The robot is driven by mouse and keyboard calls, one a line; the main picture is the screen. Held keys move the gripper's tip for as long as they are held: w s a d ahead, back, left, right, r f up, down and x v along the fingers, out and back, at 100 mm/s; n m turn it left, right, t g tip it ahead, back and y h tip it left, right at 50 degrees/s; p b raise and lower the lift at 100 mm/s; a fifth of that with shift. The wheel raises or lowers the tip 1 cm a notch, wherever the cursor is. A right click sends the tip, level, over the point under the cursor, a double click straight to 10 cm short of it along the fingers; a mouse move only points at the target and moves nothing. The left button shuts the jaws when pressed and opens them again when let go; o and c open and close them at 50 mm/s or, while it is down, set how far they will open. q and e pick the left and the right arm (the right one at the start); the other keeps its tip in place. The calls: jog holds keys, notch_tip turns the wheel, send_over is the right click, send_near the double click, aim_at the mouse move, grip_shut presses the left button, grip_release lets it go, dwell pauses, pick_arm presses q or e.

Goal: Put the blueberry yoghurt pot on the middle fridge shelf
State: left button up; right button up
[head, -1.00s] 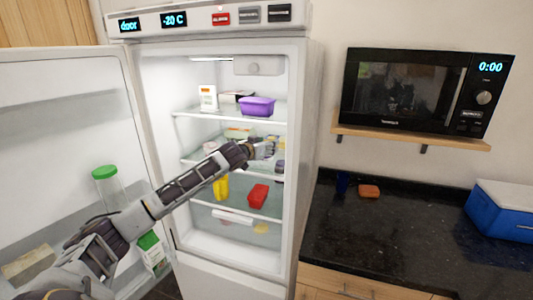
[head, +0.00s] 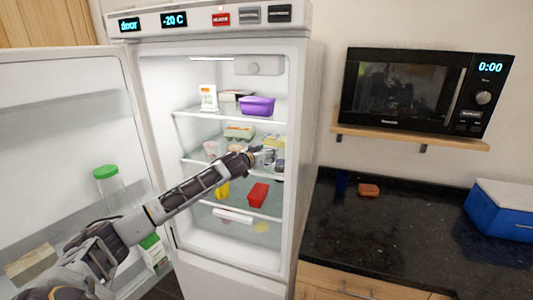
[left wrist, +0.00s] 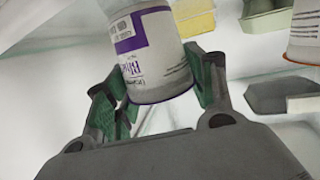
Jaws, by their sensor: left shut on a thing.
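The blueberry yoghurt pot (left wrist: 150,48) is white with a purple label, part of which reads "Blue". In the left wrist view it is between the green-padded fingers of my left gripper (left wrist: 158,92), which is shut on it. The pot looks a little tilted there, and its top is cut off by the frame. In the head view my left gripper (head: 264,158) is inside the open fridge, at the right part of the middle shelf (head: 196,158). I cannot tell whether the pot touches the shelf. My right gripper is not in view.
The upper shelf holds a purple tub (head: 257,106) and a white carton (head: 208,97). An egg box (head: 239,131) and a pale cup (head: 211,150) stand on the middle shelf. A red container (head: 258,194) is below. The open door (head: 60,130) is at left.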

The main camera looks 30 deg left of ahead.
pick_arm(q)
jog(key=o, duration=1.1)
jog(key=shift+f, duration=0.1)
jog(key=shift+s, duration=0.2)
jog(key=s+r+b, duration=0.2)
jog(key=s+b, duration=0.1)
jog(key=s, duration=0.8)
jog(key=shift+d+r, duration=0.25)
dwell(0.7)
